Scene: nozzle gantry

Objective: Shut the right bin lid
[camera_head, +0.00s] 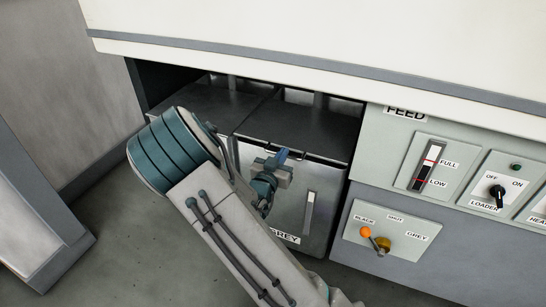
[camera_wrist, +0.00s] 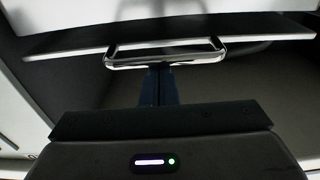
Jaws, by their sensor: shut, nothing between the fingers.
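The right bin (camera_head: 316,235) is a grey box with a GREY label on its front, under the machine's overhang. Its dark lid (camera_head: 312,126) looks nearly flat on top in the head view; I cannot tell whether it is fully down. My gripper (camera_head: 279,157) is at the bin's upper front, just below the lid's front edge, and partly covers the front. In the wrist view my shut, empty fingers (camera_wrist: 160,70) point at a chrome handle loop (camera_wrist: 165,61) near the lid edge (camera_wrist: 75,48). Contact with the handle is unclear.
The left bin's lid (camera_head: 208,100) is beside it, with that bin's front mostly behind my arm. A panel with a FEED gauge (camera_head: 427,164), a black LOADER knob (camera_head: 497,191) and an orange-tipped selector (camera_head: 367,233) stands right. The cream overhang (camera_head: 300,35) limits room above.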

